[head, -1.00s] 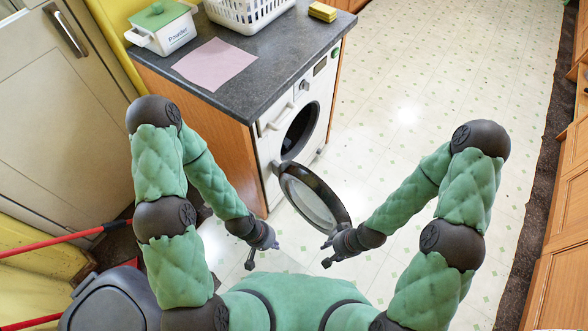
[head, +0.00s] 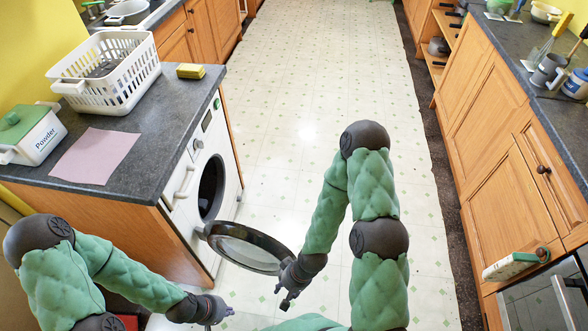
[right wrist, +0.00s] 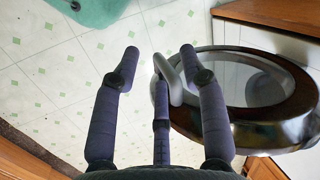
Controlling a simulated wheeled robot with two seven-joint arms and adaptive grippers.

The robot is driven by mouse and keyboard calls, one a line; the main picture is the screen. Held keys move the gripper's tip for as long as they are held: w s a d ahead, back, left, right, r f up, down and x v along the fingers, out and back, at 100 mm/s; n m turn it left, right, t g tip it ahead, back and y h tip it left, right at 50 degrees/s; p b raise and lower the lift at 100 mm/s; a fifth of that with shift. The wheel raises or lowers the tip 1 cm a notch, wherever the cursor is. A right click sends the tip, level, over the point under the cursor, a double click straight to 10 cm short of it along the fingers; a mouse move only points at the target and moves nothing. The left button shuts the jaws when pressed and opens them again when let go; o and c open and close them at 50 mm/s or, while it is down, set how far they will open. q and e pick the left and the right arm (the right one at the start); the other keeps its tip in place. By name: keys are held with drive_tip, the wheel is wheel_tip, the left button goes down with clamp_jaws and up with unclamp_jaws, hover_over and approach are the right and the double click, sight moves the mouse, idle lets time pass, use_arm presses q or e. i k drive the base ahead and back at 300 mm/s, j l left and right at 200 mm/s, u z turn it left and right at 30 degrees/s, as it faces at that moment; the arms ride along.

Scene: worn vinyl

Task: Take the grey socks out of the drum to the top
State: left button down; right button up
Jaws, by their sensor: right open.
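The washing machine (head: 219,139) stands under the counter with its round door (head: 247,248) swung open. The drum (head: 211,187) shows only as a dark opening, and no grey socks are visible in it. The top is the dark worktop (head: 150,122) above. My left gripper (head: 221,317) is low in front of the machine, its fingers apart and empty. My right gripper (head: 281,297) is open and empty beside the door's outer edge. In the right wrist view the open right gripper (right wrist: 159,52) is left of the door ring (right wrist: 285,100).
On the worktop are a pink cloth (head: 96,156), a powder box (head: 32,133), a white basket (head: 106,72) and a yellow sponge (head: 190,71). The tiled floor (head: 300,110) is clear between the machine and the right-hand cabinets (head: 500,130).

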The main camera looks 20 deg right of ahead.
sight(203, 204)
drive_tip(key=z, duration=3.3)
drive_tip(key=u, duration=2.95)
drive_tip(key=z, duration=0.3)
drive_tip(key=i+l+z, duration=0.2)
drive_tip(key=i+z, duration=0.2)
drive_tip(key=i+l+z, duration=0.1)
drive_tip(key=i+z, duration=0.2)
drive_tip(key=z, duration=0.15)
drive_tip(key=i+u, duration=0.15)
drive_tip(key=i, duration=0.45)
drive_tip(key=i+l+u, duration=0.1)
drive_tip(key=i, duration=0.45)
drive_tip(key=i+l+u, duration=0.15)
drive_tip(key=i, duration=0.4)
drive_tip(key=i+l, duration=0.05)
